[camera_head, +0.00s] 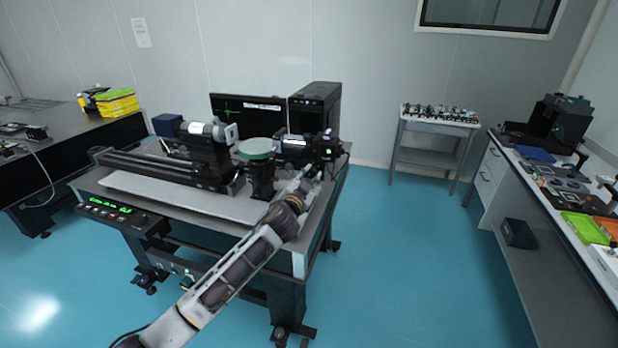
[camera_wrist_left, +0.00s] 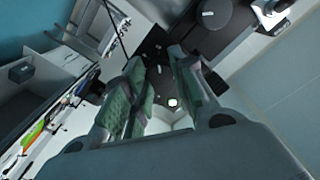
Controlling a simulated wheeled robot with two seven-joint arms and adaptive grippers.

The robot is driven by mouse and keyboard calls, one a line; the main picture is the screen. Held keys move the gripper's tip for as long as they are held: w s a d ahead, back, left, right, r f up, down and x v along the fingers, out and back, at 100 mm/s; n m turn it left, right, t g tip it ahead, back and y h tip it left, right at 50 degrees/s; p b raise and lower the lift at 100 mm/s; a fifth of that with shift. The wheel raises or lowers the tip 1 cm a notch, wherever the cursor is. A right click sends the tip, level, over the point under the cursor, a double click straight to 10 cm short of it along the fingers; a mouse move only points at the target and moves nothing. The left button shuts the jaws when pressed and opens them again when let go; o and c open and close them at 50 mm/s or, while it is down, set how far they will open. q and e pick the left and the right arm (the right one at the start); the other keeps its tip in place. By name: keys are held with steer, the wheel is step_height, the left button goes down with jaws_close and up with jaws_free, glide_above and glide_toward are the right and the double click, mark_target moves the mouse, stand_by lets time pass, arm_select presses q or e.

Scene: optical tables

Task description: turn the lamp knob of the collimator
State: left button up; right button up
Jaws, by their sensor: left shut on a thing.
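The collimator (camera_head: 292,143) is a dark tube at the right end of the optical bench, with a black lamp housing (camera_head: 328,146) and a small green light at its right end. My left arm reaches up from the bottom of the head view. My left gripper (camera_head: 318,168) is against the near side of the lamp housing. In the left wrist view the green-padded fingers (camera_wrist_left: 158,62) point at the dark housing and are shut on the lamp knob. The knob is mostly hidden between the fingertips. My right gripper is not in view.
The bench (camera_head: 185,200) also carries a green round plate (camera_head: 257,147), a monitor (camera_head: 247,115) and a black computer case (camera_head: 316,105). A control box (camera_head: 118,215) hangs at its front. A small cart (camera_head: 438,126) stands behind. Open blue floor lies to the right.

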arm_select(q)
steer(key=shift+f, duration=0.1)
steer(key=o, duration=1)
steer(key=shift+o, duration=0.2)
steer(key=v, duration=1.2)
